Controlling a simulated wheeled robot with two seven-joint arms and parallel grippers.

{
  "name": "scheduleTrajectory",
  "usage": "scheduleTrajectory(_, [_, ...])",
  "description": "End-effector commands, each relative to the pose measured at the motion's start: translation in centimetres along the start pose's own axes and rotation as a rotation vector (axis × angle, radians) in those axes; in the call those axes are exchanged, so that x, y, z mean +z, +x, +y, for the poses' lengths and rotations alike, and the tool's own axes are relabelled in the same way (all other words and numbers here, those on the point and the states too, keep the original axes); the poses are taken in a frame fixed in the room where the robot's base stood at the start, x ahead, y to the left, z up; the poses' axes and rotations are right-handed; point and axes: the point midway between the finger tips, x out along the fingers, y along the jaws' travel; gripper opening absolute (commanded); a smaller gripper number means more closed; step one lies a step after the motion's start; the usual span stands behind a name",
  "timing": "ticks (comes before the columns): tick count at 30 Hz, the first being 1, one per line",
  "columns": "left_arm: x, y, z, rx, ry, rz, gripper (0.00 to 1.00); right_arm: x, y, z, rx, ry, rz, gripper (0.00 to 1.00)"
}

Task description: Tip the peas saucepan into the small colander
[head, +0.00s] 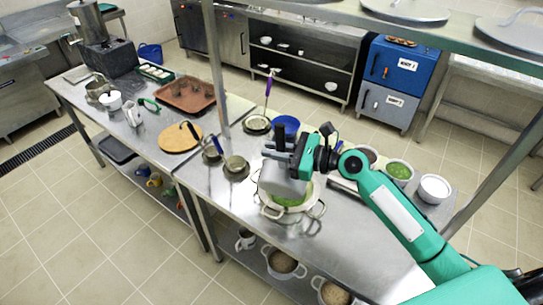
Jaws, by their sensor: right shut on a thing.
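My right gripper (290,152) is shut on the saucepan (282,181), a grey metal pan. The gripper holds it tilted above the small colander (272,212). The colander is pale, with loop handles, and stands on the steel worktop near its front edge. Green peas (292,201) show inside the colander, below the pan's lower edge. The inside of the pan is turned out of sight, so I cannot tell what is left in it. The gripper covers the pan's handle. My left gripper is not in view.
Containers stand right of the colander: one with green contents (399,171) and a white one (434,187). A blue bowl (286,125) is behind. Small pots (236,166) and a round wooden board (180,138) lie left. A metal post (215,70) rises at the worktop's back.

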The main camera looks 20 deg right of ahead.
Motion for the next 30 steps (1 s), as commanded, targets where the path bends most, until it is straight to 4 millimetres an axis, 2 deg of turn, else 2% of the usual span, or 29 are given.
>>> scheduleTrajectory(6, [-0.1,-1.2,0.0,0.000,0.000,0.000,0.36,0.2,0.0,-2.0,0.005,0.088,-0.004,0.00])
scheduleTrajectory(30, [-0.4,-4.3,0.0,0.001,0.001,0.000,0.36,-1.1,0.1,-8.4,0.034,0.415,-0.005,0.00])
